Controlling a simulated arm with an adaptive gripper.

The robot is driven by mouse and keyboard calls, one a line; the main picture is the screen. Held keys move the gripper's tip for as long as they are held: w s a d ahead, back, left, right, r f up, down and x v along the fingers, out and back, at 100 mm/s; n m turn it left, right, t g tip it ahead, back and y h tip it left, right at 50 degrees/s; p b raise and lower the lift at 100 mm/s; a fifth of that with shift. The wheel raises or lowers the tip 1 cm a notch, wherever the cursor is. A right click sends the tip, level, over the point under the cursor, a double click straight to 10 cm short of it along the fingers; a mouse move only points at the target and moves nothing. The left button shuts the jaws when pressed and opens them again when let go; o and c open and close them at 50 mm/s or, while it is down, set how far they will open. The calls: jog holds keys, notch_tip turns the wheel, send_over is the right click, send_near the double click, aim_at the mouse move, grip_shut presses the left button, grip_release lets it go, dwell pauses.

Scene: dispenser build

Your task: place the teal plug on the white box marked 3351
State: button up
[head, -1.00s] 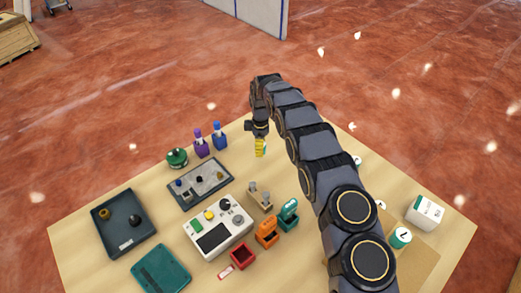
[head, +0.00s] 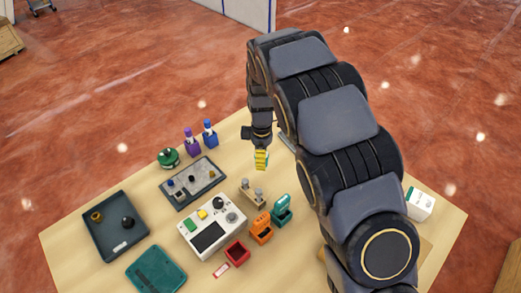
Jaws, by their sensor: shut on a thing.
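My gripper (head: 261,160) hangs above the table, behind the small tan stand, fingers pointing down. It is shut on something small. Yellow shows at the fingertips and the held piece is mostly hidden, so I cannot make out the teal plug clearly. A white box (head: 421,206) with a green mark stands at the table's right edge, right of my arm and well away from the gripper. Its marking is too small to read, so I cannot confirm 3351.
A white control panel (head: 225,241), orange holder (head: 261,229), teal holder (head: 281,211), red cup (head: 237,254) and tan stand (head: 251,193) fill the middle. Dark trays (head: 96,225) (head: 184,199) lie left. Purple (head: 192,144) and blue (head: 210,137) bottles stand behind. My arm hides much of the right side.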

jog(key=shift+s+d+r, duration=0.1)
jog(key=shift+s+r, duration=0.05)
jog(key=shift+s, duration=0.2)
jog(key=s+d+r+m, duration=0.2)
jog(key=s+d+m, duration=0.15)
jog(key=d, duration=0.55)
jog(key=s+d+r+m, duration=0.1)
jog(key=s+d+m, duration=0.1)
jog(key=d+m, duration=0.5)
jog(key=s+d+r+m, duration=0.2)
jog(key=d, duration=0.9)
jog(key=s+d+r+m, duration=0.1)
jog(key=s+d+m, duration=0.4)
jog(key=s+d, duration=0.25)
send_over(420, 199)
jog(key=f, duration=0.9)
jog(key=shift+s+f, duration=0.1)
jog(key=shift+s, duration=0.1)
jog(key=shift+w+f, duration=0.1)
jog(key=shift+f, duration=1.7)
